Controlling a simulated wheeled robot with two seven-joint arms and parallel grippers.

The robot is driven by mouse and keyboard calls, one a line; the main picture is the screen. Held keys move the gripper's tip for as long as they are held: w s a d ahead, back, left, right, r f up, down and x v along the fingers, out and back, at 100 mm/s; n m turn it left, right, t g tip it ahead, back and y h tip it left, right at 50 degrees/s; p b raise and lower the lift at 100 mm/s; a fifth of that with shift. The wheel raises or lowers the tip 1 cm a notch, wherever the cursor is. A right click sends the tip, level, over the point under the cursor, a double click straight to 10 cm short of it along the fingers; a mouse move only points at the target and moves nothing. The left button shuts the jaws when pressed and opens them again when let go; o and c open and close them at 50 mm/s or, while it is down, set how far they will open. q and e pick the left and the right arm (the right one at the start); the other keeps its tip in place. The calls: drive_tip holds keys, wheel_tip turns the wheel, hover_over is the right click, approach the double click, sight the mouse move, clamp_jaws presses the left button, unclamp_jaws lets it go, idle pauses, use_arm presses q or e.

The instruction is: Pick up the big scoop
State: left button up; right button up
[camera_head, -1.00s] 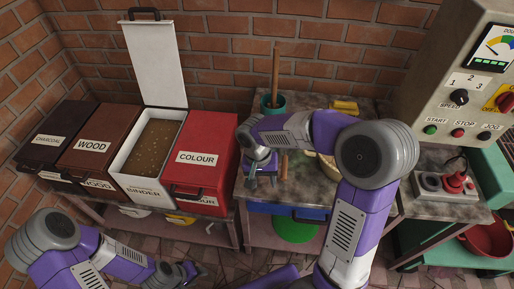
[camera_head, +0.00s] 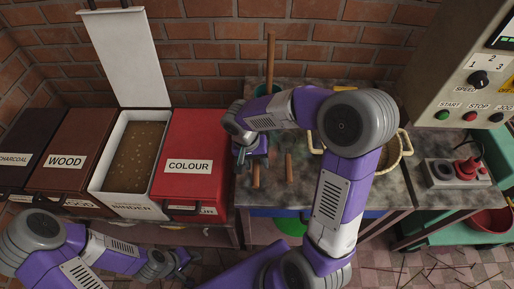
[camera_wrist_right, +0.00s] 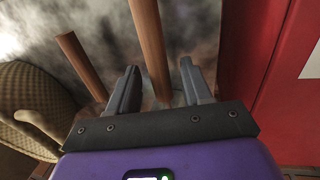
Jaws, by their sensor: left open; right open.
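Two wooden handles lie on the work table beside the red bin; one handle (camera_head: 256,175) is nearer the bin, the other handle (camera_head: 289,168) is to its right. Their scoop ends are not visible, so I cannot tell which is the big scoop. My right gripper (camera_head: 243,160) is over the nearer handle. In the right wrist view, my open right gripper (camera_wrist_right: 158,92) has that handle (camera_wrist_right: 150,40) between its fingers, with no clear contact. The second handle (camera_wrist_right: 80,65) lies outside, to the left. My left gripper (camera_head: 186,262) is open and empty, low in front of the bins.
The red COLOUR bin (camera_head: 190,150) stands close left of my right gripper. The BINDER bin (camera_head: 100,175) has its lid up. A woven basket (camera_head: 397,153) is right of my forearm. A teal pot (camera_head: 261,90) with a wooden stick (camera_head: 270,55) stands behind. A control panel (camera_head: 460,85) is at right.

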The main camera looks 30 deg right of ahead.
sight(256, 161)
drive_tip(key=shift+f, duration=0.45)
drive_tip(key=shift+r, duration=0.1)
clamp_jaws()
wheel_tip(256, 161, up, 10)
drive_tip(key=p, duration=0.3)
